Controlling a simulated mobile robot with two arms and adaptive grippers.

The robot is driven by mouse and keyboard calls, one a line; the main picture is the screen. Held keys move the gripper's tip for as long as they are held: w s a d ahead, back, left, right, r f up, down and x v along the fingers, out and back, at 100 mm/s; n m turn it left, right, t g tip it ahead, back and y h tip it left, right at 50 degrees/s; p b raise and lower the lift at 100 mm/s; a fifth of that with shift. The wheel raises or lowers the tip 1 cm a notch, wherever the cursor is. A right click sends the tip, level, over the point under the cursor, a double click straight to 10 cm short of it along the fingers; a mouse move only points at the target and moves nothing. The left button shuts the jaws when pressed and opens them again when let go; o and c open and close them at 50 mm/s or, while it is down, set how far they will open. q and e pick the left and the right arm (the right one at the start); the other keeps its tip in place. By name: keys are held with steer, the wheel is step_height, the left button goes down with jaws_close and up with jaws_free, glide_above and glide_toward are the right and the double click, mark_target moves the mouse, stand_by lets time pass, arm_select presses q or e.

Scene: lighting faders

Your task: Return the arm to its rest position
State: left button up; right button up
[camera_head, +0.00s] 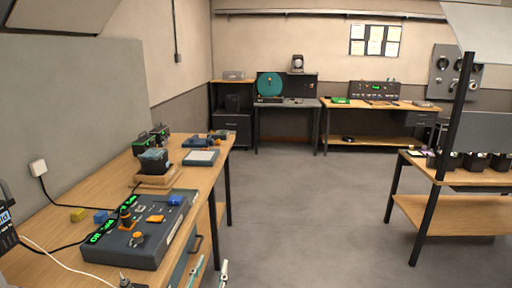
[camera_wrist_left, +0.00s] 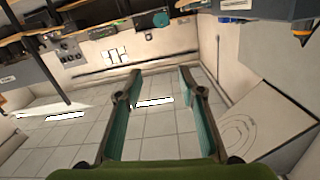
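My left gripper (camera_head: 211,267) shows at the bottom edge of the head view, beside the right edge of the wooden workbench. Its two green-grey fingers stand apart with nothing between them. In the left wrist view, where the room appears upside down, the gripper (camera_wrist_left: 160,72) is also open and empty. The grey fader console (camera_head: 145,228) lies on the workbench (camera_head: 216,148), left of the gripper and apart from it. It carries orange and blue controls and green lit displays. The rest of my left arm is hidden below the head view. My right gripper is in neither view.
A small device on a wooden stand (camera_head: 155,163) and a flat grey box (camera_head: 200,158) sit farther back on the workbench. The grey floor (camera_head: 300,210) right of the bench is clear. A shelf rack (camera_head: 455,205) stands right.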

arm_select(q)
steer(key=s+a+f+n+g+y, duration=0.2)
steer(key=s+a+f+g+y, duration=0.15)
steer(key=s+a+f, duration=0.45)
steer(key=s+f+g+h, duration=0.1)
steer(key=s+f+g, duration=0.2)
steer(key=s, duration=0.6)
steer(key=s+f+m+g, duration=0.1)
steer(key=s+f+g, duration=0.25)
steer(key=s, duration=0.55)
steer(key=s+f+g+h, duration=0.1)
steer(key=s+f+g, duration=0.25)
steer(key=s, duration=0.55)
step_height(320, 180, down, 26)
steer(key=s+g, duration=0.2)
steer(key=s+a+f, duration=0.2)
steer(key=s+f, duration=0.6)
steer(key=s+a+f, duration=0.1)
steer(key=s+f, duration=0.6)
steer(key=s, duration=0.2)
steer(key=shift+s+a+f+m+g, duration=0.25)
steer(key=shift+a+f+m+g, duration=0.1)
steer(key=shift+m+g, duration=0.1)
